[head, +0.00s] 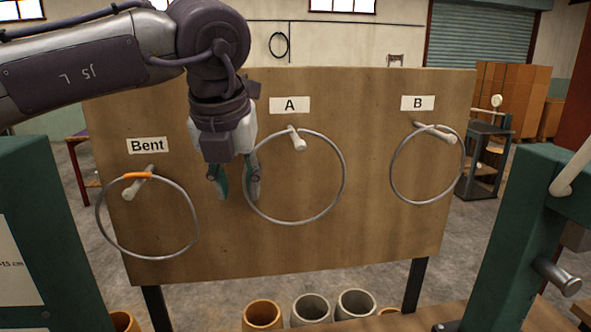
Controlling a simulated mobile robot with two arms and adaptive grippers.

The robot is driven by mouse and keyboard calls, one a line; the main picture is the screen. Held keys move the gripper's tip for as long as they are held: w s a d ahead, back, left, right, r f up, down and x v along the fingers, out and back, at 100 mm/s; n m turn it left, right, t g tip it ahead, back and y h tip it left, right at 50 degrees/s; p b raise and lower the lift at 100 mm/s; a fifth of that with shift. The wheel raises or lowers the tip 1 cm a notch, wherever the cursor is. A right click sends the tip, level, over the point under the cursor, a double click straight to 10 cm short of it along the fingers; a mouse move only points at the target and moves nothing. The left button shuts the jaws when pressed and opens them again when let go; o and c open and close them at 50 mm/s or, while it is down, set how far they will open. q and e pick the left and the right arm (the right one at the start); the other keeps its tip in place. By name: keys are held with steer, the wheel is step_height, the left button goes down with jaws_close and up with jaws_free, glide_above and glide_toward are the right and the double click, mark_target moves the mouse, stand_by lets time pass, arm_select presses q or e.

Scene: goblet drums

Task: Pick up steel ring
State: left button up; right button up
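A steel ring (345,178) hangs on the pale peg (298,138) under label A on an upright wooden board (330,245). A second steel ring (391,172) hangs on the peg under label B. A third ring (196,228), with an orange band at its top, hangs on the peg under the label Bent. My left gripper (236,194) points down in front of the board, between the Bent ring and ring A. Its fingers are apart with nothing between them. Its right finger overlaps ring A's left edge in the picture; I cannot tell if they touch. My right gripper is out of view.
Several open cylinders, orange (262,314) and grey (311,308), stand below the board. Green uprights (515,240) flank the near left and right, the right one with a peg (556,276). A dark cart (487,160) and boxes stand behind at right.

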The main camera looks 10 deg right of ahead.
mark_target(245, 174)
arm_select(q)
steer(key=w+p, duration=0.1)
steer(key=w, duration=0.1)
steer(key=w+d+p, duration=0.1)
steer(key=w+p, duration=0.1)
steer(key=w, duration=0.1)
steer(key=shift+w+r, duration=0.1)
steer(key=shift+w, duration=0.05)
steer(key=shift+w+f, duration=0.1)
steer(key=shift+f, duration=0.4)
steer(key=shift+w+f, duration=0.1)
steer(key=shift+f, duration=0.1)
jaws_close()
